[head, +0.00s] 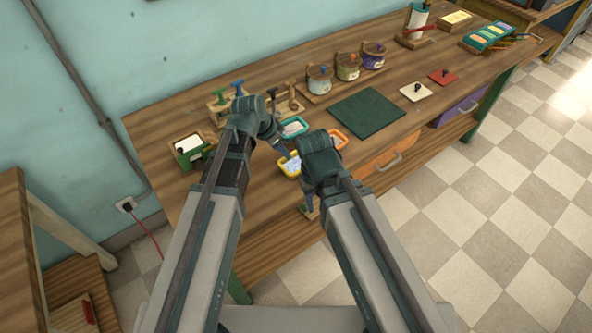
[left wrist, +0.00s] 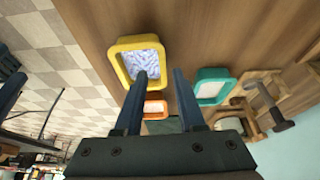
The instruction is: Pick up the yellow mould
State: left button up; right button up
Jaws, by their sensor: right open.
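The yellow mould (head: 284,171) lies on the wooden bench between my two grippers in the head view, with a pale bluish patterned filling. It also shows in the left wrist view (left wrist: 134,42), where one finger overlaps its lower edge. My left gripper (left wrist: 160,73) is open, with nothing between its fingers. In the head view the left gripper (head: 285,149) is just above and behind the mould, its fingers partly hidden by the wrist. My right gripper (head: 309,208) is open, just right of and in front of the mould, near the bench's front edge; its fingers are mostly hidden.
A teal mould (head: 294,127) lies behind the yellow one and an orange mould (head: 338,138) to its right. A green mat (head: 367,112) lies further right. Wooden stamps (head: 228,97), a green box (head: 188,150) and several pots (head: 346,66) stand further back on the bench.

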aim_at(296, 165)
pick_arm(q)
jog(key=shift+d, duration=0.1)
jog(key=b+x, duration=0.4)
jog(key=x, duration=0.1)
jog(key=shift+w+d+b, duration=0.15)
jog(key=shift+w+b, duration=0.05)
jog(key=shift+b, duration=0.15)
jog(key=shift+r, duration=0.1)
grip_shut()
dwell(1.0)
